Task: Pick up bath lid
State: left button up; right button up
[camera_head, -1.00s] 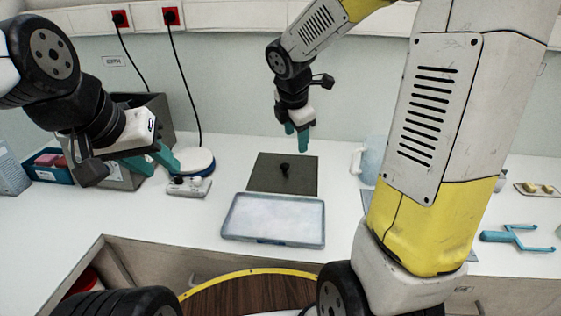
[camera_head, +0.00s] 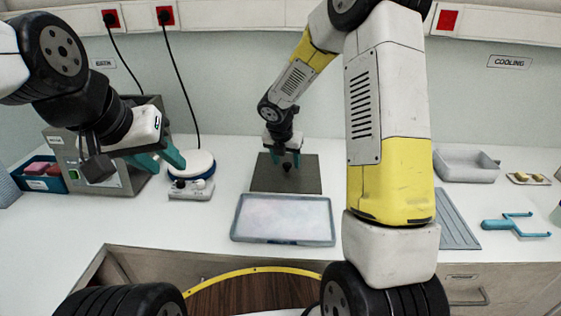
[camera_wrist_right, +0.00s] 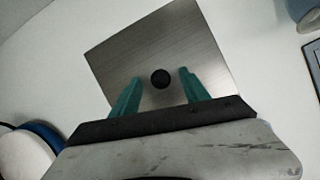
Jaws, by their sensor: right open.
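The bath lid (camera_head: 260,180) is a flat dark grey metal plate lying at the back middle of the white bench. Its round black knob (camera_head: 287,167) stands at the centre. In the right wrist view the lid (camera_wrist_right: 185,40) fills the middle, and its knob (camera_wrist_right: 160,79) shows between the two teal fingers. My right gripper (camera_head: 284,160) is open and empty, over the lid, with one finger on each side of the knob and no visible contact. My left gripper (camera_head: 165,160) is open and empty at the left, above the bench near the grey box.
A shallow tray with pale contents (camera_head: 283,241) lies in front of the lid. A round white-topped device (camera_head: 192,188) stands to its left, beside a grey box (camera_head: 70,155). At the right are a grey basin (camera_head: 466,176) and a teal forked tool (camera_head: 515,226).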

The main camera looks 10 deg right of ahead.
jog(key=shift+w+d+f, duration=0.15)
jog(key=shift+w+f, duration=0.05)
jog(key=shift+f, duration=0.4)
jog(key=shift+r, duration=0.1)
grip_shut()
